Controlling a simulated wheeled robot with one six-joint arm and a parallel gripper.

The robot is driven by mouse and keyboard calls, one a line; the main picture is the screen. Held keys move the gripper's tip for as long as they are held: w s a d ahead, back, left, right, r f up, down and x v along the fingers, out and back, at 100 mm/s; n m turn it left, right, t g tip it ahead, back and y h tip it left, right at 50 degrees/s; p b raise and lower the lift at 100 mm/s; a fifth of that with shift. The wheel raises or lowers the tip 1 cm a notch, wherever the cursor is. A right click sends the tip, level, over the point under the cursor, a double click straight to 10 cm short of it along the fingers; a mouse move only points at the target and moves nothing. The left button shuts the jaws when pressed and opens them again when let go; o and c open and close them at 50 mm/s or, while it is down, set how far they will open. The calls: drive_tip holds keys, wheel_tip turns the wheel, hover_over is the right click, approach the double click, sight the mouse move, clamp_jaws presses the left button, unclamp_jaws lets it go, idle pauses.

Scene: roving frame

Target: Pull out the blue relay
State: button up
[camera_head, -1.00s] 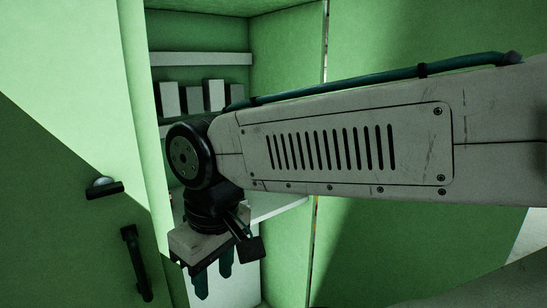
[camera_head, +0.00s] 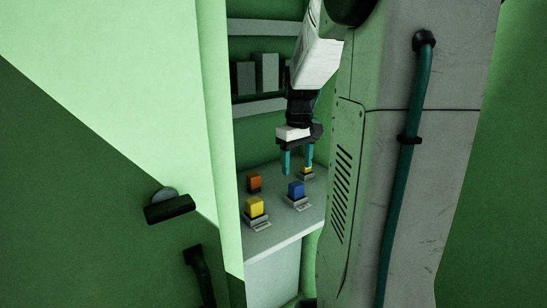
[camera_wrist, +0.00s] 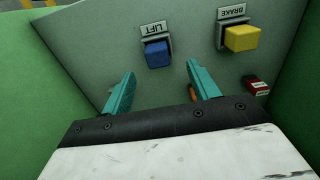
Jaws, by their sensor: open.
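The blue relay (camera_head: 296,189) is a small block in a pale socket on the shelf inside the green cabinet. In the wrist view the blue relay (camera_wrist: 157,54) sits beside a label reading LIFT. My gripper (camera_head: 297,164) points down, open and empty, above and slightly behind the blue relay in the head view. In the wrist view my gripper (camera_wrist: 161,70) has its teal fingers spread, with the relay beyond the tips, roughly between their lines. The fingers appear apart from the relay.
A yellow relay (camera_head: 255,206) and an orange block (camera_head: 254,182) stand left of the blue one. Another yellowish block (camera_head: 307,170) is partly hidden by a finger. The wrist view shows a yellow relay (camera_wrist: 242,38) labelled BRAKE. The cabinet door (camera_head: 110,170) is at left.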

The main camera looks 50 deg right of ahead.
sight(298, 184)
drive_tip(key=f, duration=0.7)
drive_tip(key=shift+s+d+f, duration=0.1)
drive_tip(key=shift+d+f, duration=0.2)
drive_tip(key=shift+f, duration=0.05)
drive_tip(key=c, duration=1.1)
drive_tip(key=shift+r, duration=0.15)
drive_tip(key=shift+r, duration=2.15)
